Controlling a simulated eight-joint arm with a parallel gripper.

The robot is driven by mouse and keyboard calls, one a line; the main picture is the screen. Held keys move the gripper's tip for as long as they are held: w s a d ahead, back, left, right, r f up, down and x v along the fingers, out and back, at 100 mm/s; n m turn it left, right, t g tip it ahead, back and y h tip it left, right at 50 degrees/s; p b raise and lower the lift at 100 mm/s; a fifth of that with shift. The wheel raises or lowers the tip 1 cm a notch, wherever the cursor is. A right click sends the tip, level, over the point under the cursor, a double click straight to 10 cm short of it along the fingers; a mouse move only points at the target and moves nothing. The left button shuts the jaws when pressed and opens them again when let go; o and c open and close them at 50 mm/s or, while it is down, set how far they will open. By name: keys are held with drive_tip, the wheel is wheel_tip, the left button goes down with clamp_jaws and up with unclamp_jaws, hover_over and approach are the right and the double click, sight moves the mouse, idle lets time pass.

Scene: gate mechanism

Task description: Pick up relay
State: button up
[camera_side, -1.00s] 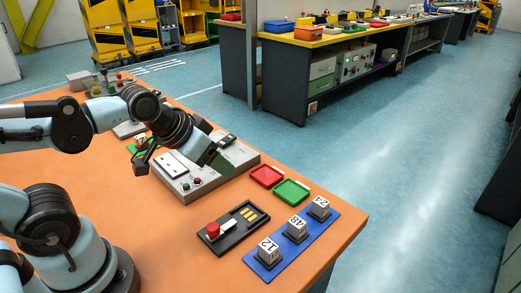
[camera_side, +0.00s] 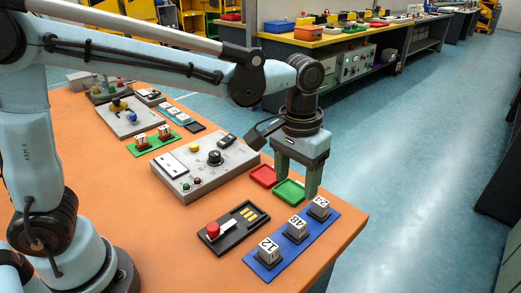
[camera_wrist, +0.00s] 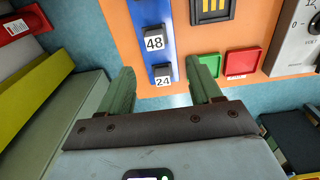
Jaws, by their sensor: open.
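Relay blocks are small white-topped cubes on dark bases, standing in a row on a blue strip (camera_side: 312,234). The block marked 12 (camera_side: 268,250) is nearest the front, the 48 block (camera_side: 297,227) is in the middle and the 24 block (camera_side: 320,207) is at the far end. My gripper (camera_side: 297,184) is open and empty, pointing down above the green tray, behind the 24 block. In the wrist view the 24 block (camera_wrist: 162,79) shows between the green fingers, with the 48 block (camera_wrist: 154,43) beyond it. The 12 block is outside that view.
A green tray (camera_side: 283,198) and a red tray (camera_side: 262,175) lie beside the strip. A black holder (camera_side: 230,237) has a red knob and yellow bars. A grey control panel (camera_side: 205,168) stands to the left. The orange table's edge is close on the right.

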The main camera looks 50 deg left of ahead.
sight(297, 221)
drive_tip(key=f, duration=0.7)
drive_tip(key=shift+w+d+f, duration=0.1)
drive_tip(key=shift+d, duration=0.3)
drive_tip(key=shift+w+d+f, duration=0.1)
drive_tip(key=shift+d+f, duration=0.05)
drive_tip(key=shift+f, duration=2.45)
drive_tip(key=c, duration=1.1)
drive_tip(key=shift+o, duration=0.2)
drive_tip(key=shift+r, duration=0.1)
